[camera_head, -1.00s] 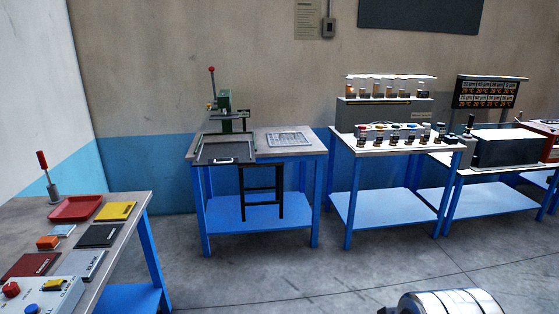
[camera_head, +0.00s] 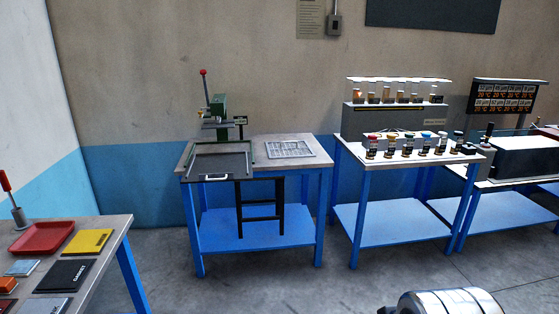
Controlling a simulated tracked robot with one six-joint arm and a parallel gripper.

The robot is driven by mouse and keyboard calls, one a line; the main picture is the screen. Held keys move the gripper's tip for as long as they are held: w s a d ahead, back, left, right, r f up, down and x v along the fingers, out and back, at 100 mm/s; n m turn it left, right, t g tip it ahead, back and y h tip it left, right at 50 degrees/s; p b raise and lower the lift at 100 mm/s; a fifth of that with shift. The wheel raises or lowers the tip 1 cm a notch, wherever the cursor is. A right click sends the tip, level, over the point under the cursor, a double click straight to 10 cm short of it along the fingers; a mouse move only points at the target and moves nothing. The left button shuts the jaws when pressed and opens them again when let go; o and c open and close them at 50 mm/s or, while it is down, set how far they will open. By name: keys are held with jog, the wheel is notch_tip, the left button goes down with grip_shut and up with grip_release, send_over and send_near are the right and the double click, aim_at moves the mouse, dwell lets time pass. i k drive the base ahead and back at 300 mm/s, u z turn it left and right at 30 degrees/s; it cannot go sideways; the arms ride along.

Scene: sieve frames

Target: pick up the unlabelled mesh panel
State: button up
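A flat light-grey panel with a grid pattern (camera_head: 290,149), which looks like the mesh panel, lies on the right part of the middle blue-legged table (camera_head: 310,142). I can make out no label on it at this distance. My gripper's fingers are not in view. Only a silver, banded rounded part of what looks like my own arm (camera_head: 447,303) shows at the bottom right, well apart from the panel.
A green press with a red-knobbed lever (camera_head: 218,108) and a dark tray (camera_head: 220,162) share that table. A bottle table (camera_head: 410,152) stands right; a table with coloured plates (camera_head: 45,237) is at left. Floor between is clear.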

aim_at(313, 155)
jog(key=i, duration=3.7)
jog(key=u, duration=1.35)
